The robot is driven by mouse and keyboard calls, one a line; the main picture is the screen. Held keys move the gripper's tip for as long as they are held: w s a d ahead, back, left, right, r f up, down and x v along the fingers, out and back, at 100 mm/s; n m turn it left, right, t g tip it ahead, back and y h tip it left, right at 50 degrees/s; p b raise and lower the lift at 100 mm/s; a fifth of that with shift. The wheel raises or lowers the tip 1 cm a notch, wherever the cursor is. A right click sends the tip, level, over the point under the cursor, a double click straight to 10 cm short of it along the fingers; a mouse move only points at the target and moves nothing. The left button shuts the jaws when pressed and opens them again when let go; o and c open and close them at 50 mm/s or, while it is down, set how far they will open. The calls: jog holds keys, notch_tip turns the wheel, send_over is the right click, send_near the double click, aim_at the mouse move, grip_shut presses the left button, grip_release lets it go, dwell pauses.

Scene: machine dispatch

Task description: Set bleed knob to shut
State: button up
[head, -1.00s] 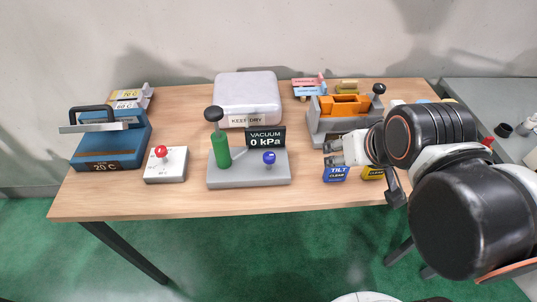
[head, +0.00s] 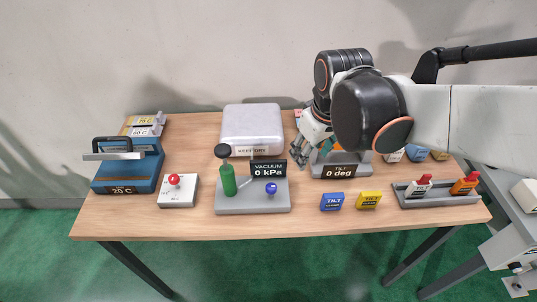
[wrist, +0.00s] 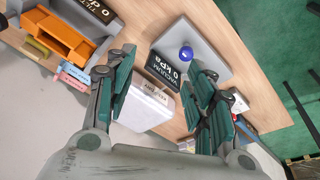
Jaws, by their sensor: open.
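The round blue knob (head: 271,188) stands on the front right of the grey vacuum base (head: 240,207), in front of a black display reading "VACUUM 0 kPa" (head: 268,170). The blue knob also shows in the wrist view (wrist: 186,53), beyond my fingers and between their tips. I take it as the bleed knob; no label or position mark on it is legible. My gripper (head: 300,155) is open and empty, above the table to the right of and behind the display. Its two green-padded fingers (wrist: 163,62) are spread apart and touch nothing that I can see.
A green cylinder with a black top (head: 228,180) stands left of the display. A white "KEEP DRY" case (head: 252,125) is behind. The tilt unit (head: 340,170) is close on the right, partly hidden by my arm. A red-knobbed box (head: 178,193) stands left.

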jog(key=w+a+n+g+p, duration=0.2)
jog(key=w+a+p, duration=0.1)
jog(key=p, duration=0.1)
jog(key=n+g+b, duration=0.1)
send_over(271, 186)
notch_tip(271, 186, down, 6)
notch_tip(271, 186, down, 13)
jog(key=b, duration=0.9)
jog(key=shift+f, duration=0.15)
jog(key=c, duration=1.1)
